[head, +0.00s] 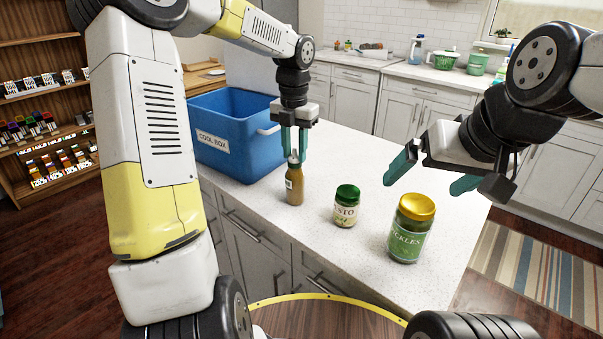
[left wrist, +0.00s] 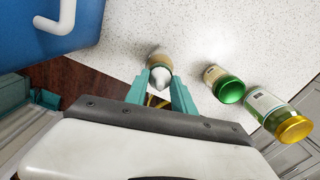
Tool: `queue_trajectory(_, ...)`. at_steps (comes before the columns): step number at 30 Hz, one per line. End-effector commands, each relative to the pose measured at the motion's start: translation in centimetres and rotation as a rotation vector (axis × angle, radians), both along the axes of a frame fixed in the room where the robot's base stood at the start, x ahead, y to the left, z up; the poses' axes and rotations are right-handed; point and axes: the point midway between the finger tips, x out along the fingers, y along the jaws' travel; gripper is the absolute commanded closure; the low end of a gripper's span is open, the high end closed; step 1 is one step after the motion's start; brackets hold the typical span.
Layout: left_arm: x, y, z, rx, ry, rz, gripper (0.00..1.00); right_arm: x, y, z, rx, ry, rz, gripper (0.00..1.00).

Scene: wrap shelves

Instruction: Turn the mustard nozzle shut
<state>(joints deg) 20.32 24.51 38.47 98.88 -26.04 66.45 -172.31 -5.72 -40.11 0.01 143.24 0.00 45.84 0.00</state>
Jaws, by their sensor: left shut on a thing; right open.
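The mustard bottle (head: 294,186) stands upright on the white counter, brown with a pale nozzle (head: 293,157) on top. My left gripper (head: 293,158) points straight down over it, with its teal fingers shut on the nozzle. In the left wrist view the nozzle (left wrist: 160,76) shows between the fingertips (left wrist: 161,82), seen from above. My right gripper (head: 428,178) is open and empty, above the counter's right side, behind and above the pickles jar. Which way the nozzle is turned cannot be told.
A green-lidded pesto jar (head: 346,206) and a gold-lidded pickles jar (head: 411,229) stand right of the bottle. A blue cool box (head: 236,141) stands at the counter's left. The counter (head: 350,160) is clear behind the jars.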

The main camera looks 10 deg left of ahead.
Motion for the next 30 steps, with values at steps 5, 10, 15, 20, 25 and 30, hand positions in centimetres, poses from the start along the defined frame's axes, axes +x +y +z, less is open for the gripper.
queue_trajectory(5, -0.01, 0.03, 0.0, 0.001, 0.001, -0.003, 0.83, 0.0, 0.0, 0.0, 0.0, 0.0, 0.0, 0.0)
queue_trajectory(10, -0.04, 0.04, -0.12, 0.001, 0.003, -0.016, 0.83, 0.0, 0.0, 0.0, 0.0, 0.0, 0.0, 0.0)
queue_trajectory(15, -0.04, 0.16, -0.15, -0.004, 0.004, -0.084, 0.83, 0.0, 0.0, 0.0, 0.0, 0.0, 0.0, 0.0)
queue_trajectory(20, -0.07, 0.04, -0.19, -0.001, 0.006, -0.155, 0.83, 0.0, 0.0, 0.0, 0.0, 0.0, 0.0, 0.0)
queue_trajectory(25, -0.02, 0.03, -0.02, 0.001, 0.0, -0.174, 0.83, 0.0, 0.0, 0.0, 0.0, 0.0, 0.0, 0.0)
queue_trajectory(30, -0.01, 0.03, 0.01, 0.002, 0.0, -0.173, 0.62, 0.0, 0.0, 0.0, 0.0, 0.0, 0.0, 0.0)
